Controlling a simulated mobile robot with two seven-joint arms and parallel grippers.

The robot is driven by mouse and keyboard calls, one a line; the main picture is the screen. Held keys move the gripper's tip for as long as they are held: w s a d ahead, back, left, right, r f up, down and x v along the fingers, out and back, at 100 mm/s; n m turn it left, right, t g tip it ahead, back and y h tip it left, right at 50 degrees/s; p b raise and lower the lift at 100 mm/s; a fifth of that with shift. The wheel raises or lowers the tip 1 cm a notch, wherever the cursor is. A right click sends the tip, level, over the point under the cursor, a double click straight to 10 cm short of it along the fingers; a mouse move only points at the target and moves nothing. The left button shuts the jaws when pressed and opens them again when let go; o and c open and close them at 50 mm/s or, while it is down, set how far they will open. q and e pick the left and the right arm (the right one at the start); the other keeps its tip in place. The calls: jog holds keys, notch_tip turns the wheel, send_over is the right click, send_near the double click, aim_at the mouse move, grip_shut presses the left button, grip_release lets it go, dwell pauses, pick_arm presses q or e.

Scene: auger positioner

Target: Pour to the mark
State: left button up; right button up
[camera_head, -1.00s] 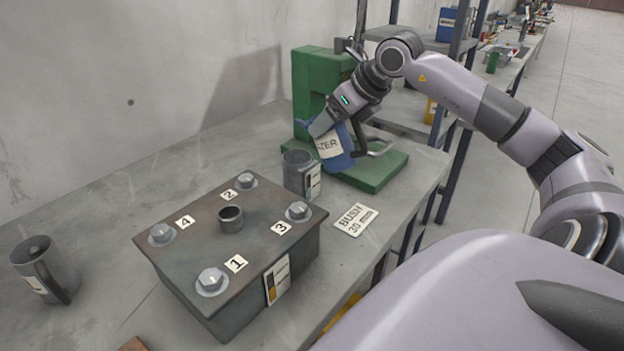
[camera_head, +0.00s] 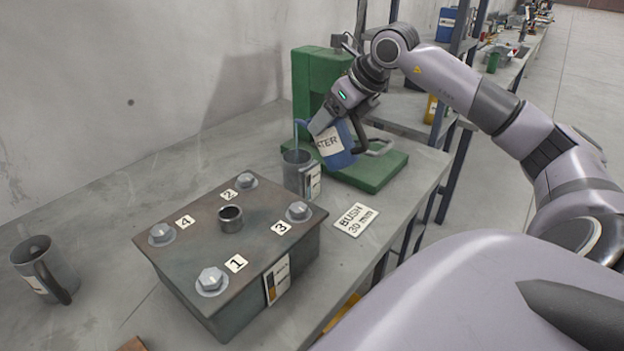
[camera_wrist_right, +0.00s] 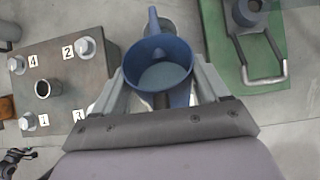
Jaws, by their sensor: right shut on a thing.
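My right gripper (camera_head: 342,120) is shut on a blue jug (camera_head: 336,146) with a white label ending in "TER". The jug is tilted to the left, and a thin bluish stream runs from its spout down to a grey cup (camera_head: 297,172). The cup stands on the bench and has a marked label on its side; the level inside it is hidden. In the right wrist view the blue jug (camera_wrist_right: 158,66) sits between the fingers with pale liquid inside, its spout over the cup. My left gripper is not in view.
A dark metal box (camera_head: 250,250) with numbered bolts stands in front of the cup. A green press (camera_head: 320,85) is behind the jug. A grey mug (camera_head: 45,270) stands at far left, and a "BUSH 30 mm" card (camera_head: 356,220) lies near the bench edge.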

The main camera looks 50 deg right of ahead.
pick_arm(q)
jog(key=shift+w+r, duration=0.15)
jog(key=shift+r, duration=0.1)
pick_arm(e)
jog(key=shift+w+r+g, duration=0.15)
jog(key=shift+r+g, duration=0.15)
jog(key=shift+r, duration=0.15)
jog(key=shift+w+r, duration=0.15)
dwell(0.4)
jog(key=shift+g, duration=0.3)
dwell(0.4)
dwell(0.5)
jog(key=shift+f+b, duration=0.25)
jog(key=shift+b, duration=0.15)
jog(key=f+t+b, duration=0.1)
jog(key=b, duration=0.4)
jog(key=s+f+t+b, duration=0.1)
jog(key=b, duration=0.3)
jog(key=shift+f+b, duration=0.1)
jog(key=shift+b, duration=0.25)
jog(key=shift+d+t+b, duration=0.1)
jog(key=shift+t+b, duration=0.3)
jog(key=shift+s+r, duration=0.1)
jog(key=shift+r, duration=0.15)
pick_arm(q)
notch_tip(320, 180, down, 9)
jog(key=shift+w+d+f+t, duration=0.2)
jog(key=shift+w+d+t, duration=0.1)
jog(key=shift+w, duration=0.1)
